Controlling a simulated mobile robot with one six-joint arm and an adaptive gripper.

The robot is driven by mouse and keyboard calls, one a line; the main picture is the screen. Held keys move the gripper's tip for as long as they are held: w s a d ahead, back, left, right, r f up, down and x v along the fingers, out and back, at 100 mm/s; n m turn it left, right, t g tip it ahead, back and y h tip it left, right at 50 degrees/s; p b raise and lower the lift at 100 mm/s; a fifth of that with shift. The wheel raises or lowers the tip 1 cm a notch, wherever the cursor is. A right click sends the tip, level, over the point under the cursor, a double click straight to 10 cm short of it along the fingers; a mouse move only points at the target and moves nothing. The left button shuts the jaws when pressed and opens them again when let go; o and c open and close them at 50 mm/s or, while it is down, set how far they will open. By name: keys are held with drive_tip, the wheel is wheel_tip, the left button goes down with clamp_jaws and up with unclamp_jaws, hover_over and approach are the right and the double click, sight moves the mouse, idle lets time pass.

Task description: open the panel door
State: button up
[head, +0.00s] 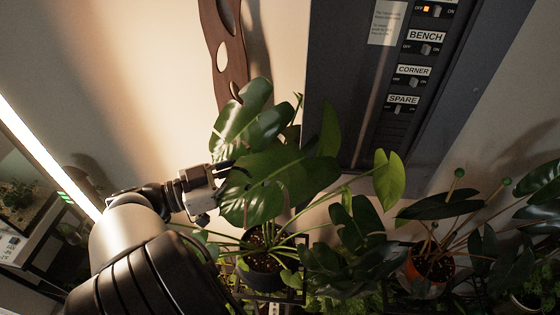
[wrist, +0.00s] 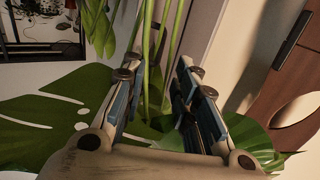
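The grey electrical panel (head: 335,85) fills the upper right of the head view. Its column of labelled switches, with BENCH (head: 427,36), CORNER and SPARE, shows, as does a lit orange switch (head: 434,11). I cannot make out a separate door edge or handle, or how far any door stands open. My gripper (head: 232,172) is left of and below the panel, partly behind large green leaves (head: 275,170). In the wrist view my gripper (wrist: 158,72) has its fingers apart, with green stems (wrist: 155,45) showing between and beyond them.
The potted plant (head: 262,262) stands under the panel, its leaves overlapping the panel's lower left. More plants, one in an orange pot (head: 430,270), line the lower right. A brown wooden wall piece (head: 228,50) hangs left of the panel. Bare wall (head: 130,70) lies further left.

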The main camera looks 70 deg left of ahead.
drive_tip(key=s, duration=0.5)
drive_tip(key=shift+s+d+f, duration=0.1)
drive_tip(key=shift+s, duration=0.05)
idle(0.3)
